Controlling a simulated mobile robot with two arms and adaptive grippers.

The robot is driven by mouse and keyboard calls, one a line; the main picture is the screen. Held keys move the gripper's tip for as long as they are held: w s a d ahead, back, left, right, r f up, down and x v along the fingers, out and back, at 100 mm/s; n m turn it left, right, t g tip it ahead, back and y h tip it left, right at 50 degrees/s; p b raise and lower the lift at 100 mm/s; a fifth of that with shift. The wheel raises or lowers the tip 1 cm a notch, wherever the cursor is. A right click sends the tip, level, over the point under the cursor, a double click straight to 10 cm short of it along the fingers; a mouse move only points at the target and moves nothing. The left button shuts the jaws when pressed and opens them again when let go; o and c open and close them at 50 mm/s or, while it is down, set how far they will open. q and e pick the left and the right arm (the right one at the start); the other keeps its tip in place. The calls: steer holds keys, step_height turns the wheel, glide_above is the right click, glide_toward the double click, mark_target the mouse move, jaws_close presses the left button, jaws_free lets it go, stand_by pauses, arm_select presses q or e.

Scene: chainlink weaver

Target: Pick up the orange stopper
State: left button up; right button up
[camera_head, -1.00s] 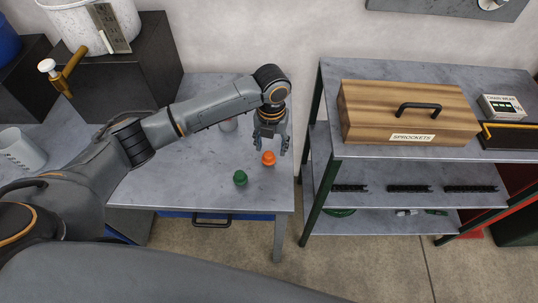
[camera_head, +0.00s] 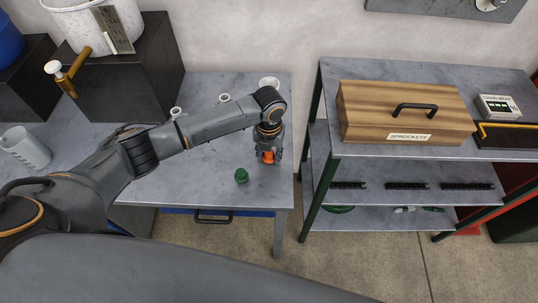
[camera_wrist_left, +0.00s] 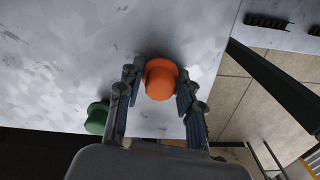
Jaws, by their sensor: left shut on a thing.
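The orange stopper (camera_head: 268,157) is at the right part of the grey table, between the fingers of my left gripper (camera_head: 268,155). In the left wrist view the orange stopper (camera_wrist_left: 160,79) sits between the two fingers, and my left gripper (camera_wrist_left: 158,92) is shut on it. The stopper is at or close to the table top; I cannot tell whether it touches. A green stopper (camera_head: 242,175) stands on the table just in front and to the left. It also shows in the left wrist view (camera_wrist_left: 97,118), beside the left finger. My right gripper is not in view.
Several small white cups, one of them here (camera_head: 224,98), stand along the back of the table (camera_head: 215,160). A metal shelf to the right holds a wooden sprockets box (camera_head: 405,112). A gap of floor separates the table from the shelf.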

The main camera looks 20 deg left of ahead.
arm_select(q)
steer(key=shift+r, duration=0.4)
step_height(320, 180, up, 2)
steer(key=shift+r+b, duration=0.25)
steer(key=shift+b, duration=0.1)
steer(key=s+d+r+b, duration=0.3)
steer(key=s+r, duration=0.6)
steer(key=s, duration=0.4)
steer(key=shift+s+d+r, duration=0.25)
steer(key=shift+d+r, duration=0.1)
steer(key=shift+d, duration=0.05)
